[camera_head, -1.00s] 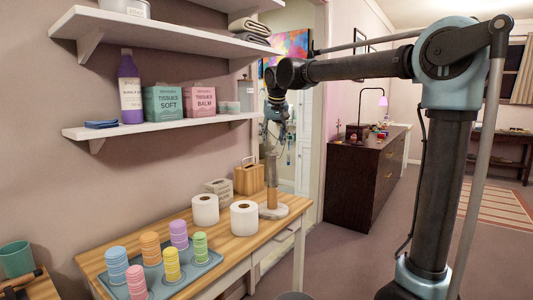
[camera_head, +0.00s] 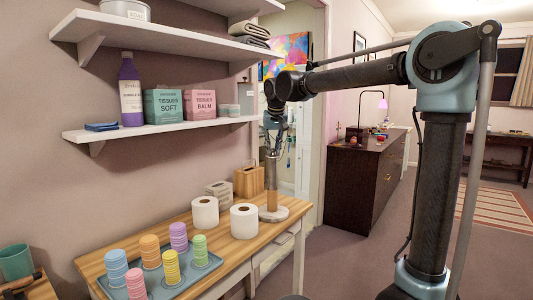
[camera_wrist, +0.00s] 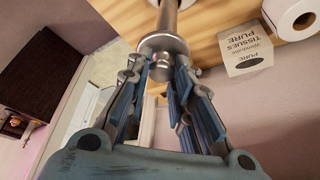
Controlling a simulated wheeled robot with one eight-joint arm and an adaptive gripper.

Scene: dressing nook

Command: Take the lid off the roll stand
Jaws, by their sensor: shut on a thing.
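The roll stand (camera_head: 271,195) is an upright post on a round pale base (camera_head: 273,214), at the right end of the wooden table. Its lid is a round metal cap with a small knob, seen close in the wrist view (camera_wrist: 163,47). My gripper (camera_head: 272,151) is above the post, pointing down, with its fingers closed around the lid's knob. The lid lines up with the shaft behind it. I cannot tell whether there is a gap between lid and post. In the head view the lid is too small to make out clearly.
Two white paper rolls (camera_head: 205,212) stand left of the stand, with a tissue box (camera_head: 219,192) and wooden box (camera_head: 249,181) behind. A blue tray (camera_head: 203,269) holds colored stacks. Wall shelves (camera_head: 160,129) hang to the left. Open floor lies right.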

